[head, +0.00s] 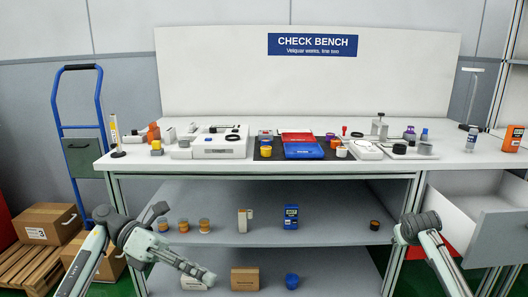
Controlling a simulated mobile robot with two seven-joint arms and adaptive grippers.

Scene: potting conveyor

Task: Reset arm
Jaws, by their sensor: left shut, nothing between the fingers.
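My left gripper (208,279) is shut and empty. It is low in the head view, in front of the bench's lower shelves, pointing down to the right and apart from the things there. My left arm comes in from the lower left, with its bent joints in front of the shelf's left end. My right arm shows at the lower right, with a bent joint in front of the bench's right leg. My right gripper is out of view.
The check bench (205,164) holds a white device (212,148), red bin (298,137), blue bin (304,151) and small parts. Jars, a blue box (291,217) and a brown box (245,279) are on shelves below. An open drawer (497,234) juts out right; a blue trolley (55,120) stands left.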

